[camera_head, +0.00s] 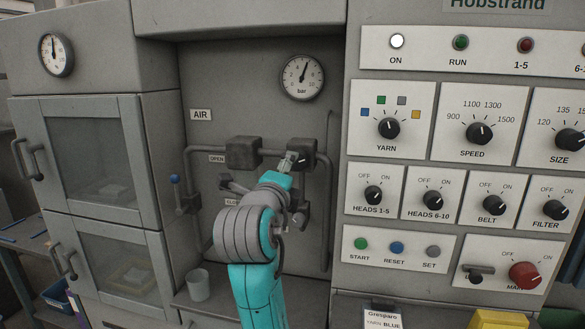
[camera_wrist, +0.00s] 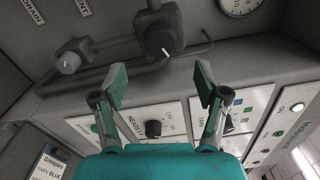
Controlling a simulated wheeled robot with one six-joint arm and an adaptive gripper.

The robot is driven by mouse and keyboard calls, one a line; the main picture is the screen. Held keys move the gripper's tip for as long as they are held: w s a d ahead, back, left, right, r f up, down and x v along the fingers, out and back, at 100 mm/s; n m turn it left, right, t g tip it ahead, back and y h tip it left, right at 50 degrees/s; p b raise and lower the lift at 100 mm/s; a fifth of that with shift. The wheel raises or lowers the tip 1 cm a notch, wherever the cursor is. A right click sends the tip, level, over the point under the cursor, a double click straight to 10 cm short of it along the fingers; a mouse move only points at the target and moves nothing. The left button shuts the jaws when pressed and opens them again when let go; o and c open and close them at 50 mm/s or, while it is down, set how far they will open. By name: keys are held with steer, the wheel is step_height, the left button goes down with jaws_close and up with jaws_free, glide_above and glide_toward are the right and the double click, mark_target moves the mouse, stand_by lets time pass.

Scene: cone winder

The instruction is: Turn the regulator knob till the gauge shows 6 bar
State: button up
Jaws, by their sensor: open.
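The round bar gauge (camera_head: 302,77) is on the back panel in the head view. Its needle points up and slightly right, but I cannot read the exact value. Only part of the gauge (camera_wrist: 240,5) shows at the top edge of the wrist view. The dark regulator knob (camera_wrist: 160,38), with a white pointer line, lies beyond and between my spread fingers in the wrist view. My gripper (camera_wrist: 160,84) is open and empty, with its green-padded fingers apart and short of the knob. In the head view my arm partly covers the regulator area.
Grey pipes and a dark block (camera_head: 242,152) surround the regulator. A second knob (camera_wrist: 68,62) sits near the DRAIN label. A grey cup (camera_head: 198,285) stands on the ledge. The switch panel (camera_head: 450,190) is at the right.

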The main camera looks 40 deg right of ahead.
steer(key=shift+v, duration=1.8)
steer(key=a+f+n+t+y, duration=0.2)
steer(key=f+n, duration=0.4)
steer(key=f, duration=0.4)
steer(key=a+f+n+t+y, duration=0.25)
steer(key=f+n, duration=0.35)
steer(key=f, duration=0.3)
steer(key=s+a+f+n+y, duration=0.2)
steer(key=s+a+f+n, duration=0.15)
steer(key=f, duration=0.45)
steer(key=s+a+f+n+y, duration=0.2)
steer(key=s+f+n+y, duration=0.1)
steer(key=s+f+n, duration=0.3)
steer(key=s+a+f+n+y, duration=0.2)
steer(key=s+a+f+n, duration=0.15)
steer(key=s+f, duration=0.45)
steer(key=s+a+n+y, duration=0.2)
steer(key=s+n, duration=0.3)
steer(key=s, duration=2)
steer(key=shift+a+f+n+g+y, duration=0.2)
steer(key=shift+a+n+g+y, duration=0.15)
steer(key=shift+a, duration=0.3)
steer(key=shift+s, duration=0.15)
